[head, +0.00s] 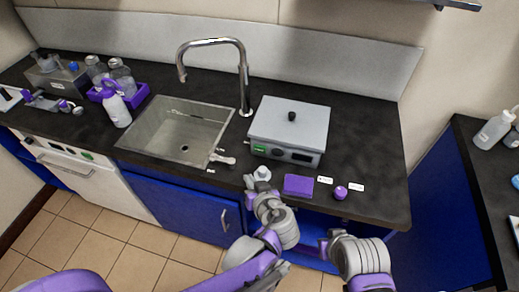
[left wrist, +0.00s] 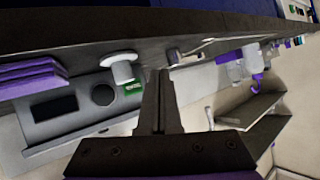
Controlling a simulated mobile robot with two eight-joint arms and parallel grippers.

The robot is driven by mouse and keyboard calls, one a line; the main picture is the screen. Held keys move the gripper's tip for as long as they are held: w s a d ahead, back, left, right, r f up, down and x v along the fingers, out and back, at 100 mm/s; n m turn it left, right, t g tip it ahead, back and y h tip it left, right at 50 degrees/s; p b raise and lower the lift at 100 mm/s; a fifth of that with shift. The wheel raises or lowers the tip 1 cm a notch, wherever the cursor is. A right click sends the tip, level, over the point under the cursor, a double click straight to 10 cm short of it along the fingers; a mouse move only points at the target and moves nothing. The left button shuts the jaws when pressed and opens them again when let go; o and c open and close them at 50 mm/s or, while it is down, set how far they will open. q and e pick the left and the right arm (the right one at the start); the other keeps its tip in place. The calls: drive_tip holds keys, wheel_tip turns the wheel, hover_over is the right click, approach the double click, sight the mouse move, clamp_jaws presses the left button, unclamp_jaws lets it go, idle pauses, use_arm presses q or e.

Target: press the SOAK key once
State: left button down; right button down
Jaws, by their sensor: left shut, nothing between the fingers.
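The grey lidded unit (head: 290,121) stands on the dark counter right of the sink. Its front panel carries a small green patch with lettering (head: 259,149), too small to read, so I cannot confirm it as the SOAK key. The left wrist view shows this green patch (left wrist: 132,89) beside a dark round knob (left wrist: 103,95) and a dark window (left wrist: 54,108). My left gripper (head: 249,182) is shut and empty at the counter's front edge, in front of the panel and apart from it. Its fingers (left wrist: 160,101) show close to the green patch in the wrist view.
A small white knob-shaped thing (head: 262,173) stands between my left gripper and the unit. A purple block (head: 298,185) and a purple round piece (head: 341,192) lie to the right. The sink (head: 180,132) and faucet (head: 244,75) are left. The counter's right end is clear.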

use_arm(q)
approach(255, 150)
drive_tip(key=shift+s+a+f+x, duration=0.1)
drive_tip(key=shift+x, duration=0.75)
drive_tip(key=shift+s+a+f+x, duration=0.1)
drive_tip(key=shift+x, duration=0.7)
drive_tip(key=shift+s+a+f+x, duration=0.1)
drive_tip(key=shift+x, duration=0.75)
drive_tip(key=shift+w+d, duration=0.1)
drive_tip(key=shift+w, duration=0.3)
drive_tip(key=shift+w+d, duration=0.15)
drive_tip(key=shift+w, duration=0.25)
idle(0.5)
drive_tip(key=shift+s, duration=0.15)
drive_tip(key=shift+s+a, duration=0.3)
drive_tip(key=shift+s, duration=0.4)
drive_tip(key=shift+s+a, duration=0.25)
drive_tip(key=shift+s, duration=0.55)
drive_tip(key=shift+s+a, duration=0.25)
drive_tip(key=shift+s, duration=0.55)
drive_tip(key=shift+s+a, duration=0.25)
drive_tip(key=shift+s, duration=0.55)
